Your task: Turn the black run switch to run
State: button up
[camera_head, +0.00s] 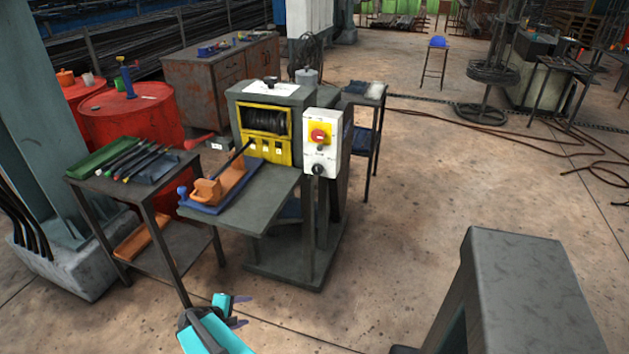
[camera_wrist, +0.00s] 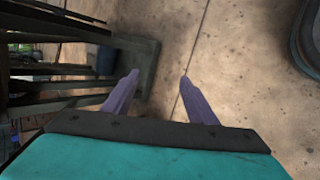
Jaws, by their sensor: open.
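A black rotary switch (camera_head: 318,169) sits low on the front of a white control box (camera_head: 330,129). Its handle is too small to tell which way it points. Above it on the same box is a red knob on a yellow plate (camera_head: 320,135), with a small dark knob just below that. The box is fixed to the right side of the grey machine with the drum. My gripper (camera_head: 242,312) is low in front of the machine, well below and left of the switch. In the wrist view my gripper (camera_wrist: 154,82) is open and empty, its purple fingers apart above the floor.
A grey worktop (camera_head: 255,205) with an orange tool juts from the machine's front. A tool cart (camera_head: 125,165) and red drums (camera_head: 125,115) stand left. A grey block (camera_head: 520,285) stands front right. The floor (camera_head: 410,200) right of the machine is mostly clear.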

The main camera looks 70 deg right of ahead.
jog(key=s+d+r+n+h, duration=0.1)
jog(key=s+d+r+h, duration=0.3)
jog(key=d+r, duration=0.5)
jog(key=s+d+r+n+h, duration=0.1)
jog(key=s+d+r, duration=0.45)
jog(key=d, duration=0.65)
jog(key=s+d+r+n+h+p, duration=0.1)
jog(key=d+r+n+h, duration=0.1)
jog(key=r, duration=0.5)
jog(key=s+d+r+n+t+h+p, duration=0.1)
jog(key=d+r+n+h, duration=0.1)
jog(key=d+r+n, duration=0.3)
jog(key=shift+s+d+r+n+h, duration=0.15)
jog(key=shift+d+r+n+h, duration=0.15)
jog(key=shift+r, duration=1.5)
jog(key=shift+d+b, duration=0.3)
jog(key=shift+b, duration=0.1)
